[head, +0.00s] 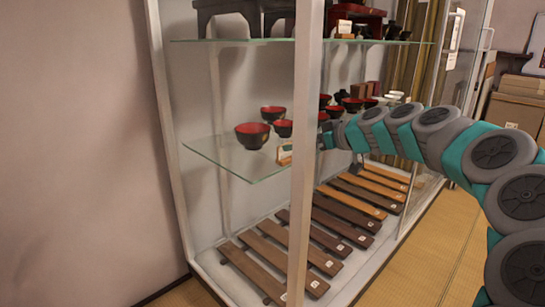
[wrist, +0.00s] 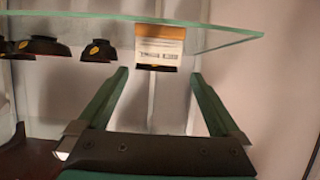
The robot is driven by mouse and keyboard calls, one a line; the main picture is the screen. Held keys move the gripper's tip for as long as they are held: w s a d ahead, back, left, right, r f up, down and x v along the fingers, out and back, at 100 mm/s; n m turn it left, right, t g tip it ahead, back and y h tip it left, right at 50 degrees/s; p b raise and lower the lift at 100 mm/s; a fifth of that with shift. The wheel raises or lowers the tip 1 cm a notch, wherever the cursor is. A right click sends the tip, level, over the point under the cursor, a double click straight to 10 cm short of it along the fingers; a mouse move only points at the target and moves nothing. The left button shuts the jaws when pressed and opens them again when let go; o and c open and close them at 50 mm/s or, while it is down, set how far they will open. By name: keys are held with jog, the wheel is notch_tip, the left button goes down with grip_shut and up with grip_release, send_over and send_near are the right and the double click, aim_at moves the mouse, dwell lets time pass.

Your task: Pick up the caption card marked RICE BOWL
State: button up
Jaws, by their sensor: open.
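A small white caption card (head: 285,152) stands on the lower glass shelf near its front edge, below the small dark bowls. In the wrist view, which appears upside down, the card (wrist: 160,48) has an orange-brown band and dark lines of print too blurred to read. My gripper (wrist: 159,74) is open, its two green fingers spread to either side of the card's line, with the card just beyond the tips and nothing between them. In the head view my gripper (head: 322,140) is at the right of the card, partly hidden by the cabinet post.
Red-and-black bowls (head: 252,135) stand on the lower glass shelf (head: 222,160) behind and left of the card. A pale cabinet post (head: 303,190) rises in front of the shelf. Several wooden boards (head: 252,272) with small tags lie on the cabinet floor. Tatami floor (head: 440,240) is clear at right.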

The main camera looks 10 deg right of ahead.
jog(key=x, duration=0.6)
jog(key=shift+w+f, duration=0.3)
jog(key=shift+w, duration=0.05)
jog(key=c, duration=1)
